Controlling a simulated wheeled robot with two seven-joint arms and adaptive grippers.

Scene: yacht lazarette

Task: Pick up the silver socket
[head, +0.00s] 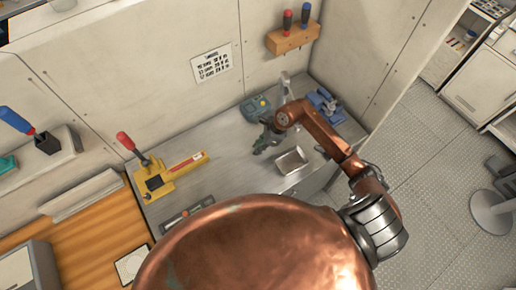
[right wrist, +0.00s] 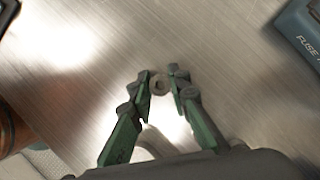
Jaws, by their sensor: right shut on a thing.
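The silver socket (right wrist: 160,84) shows in the right wrist view as a small grey ring between the fingertips, over the brushed metal bench top. My right gripper (right wrist: 161,77) has dark green fingers and is shut on the socket. In the head view my right gripper (head: 261,147) is over the metal bench, and the socket is too small or hidden to make out there. I cannot tell whether the socket touches the bench. My left gripper is in neither view.
A blue-grey fuse box (right wrist: 300,28) is to the right in the wrist view. On the bench (head: 225,155) are a yellow tool (head: 175,175), a teal device (head: 256,108), a blue vise-like tool (head: 323,102) and a small metal tray (head: 291,161). Bare bench lies left of the gripper.

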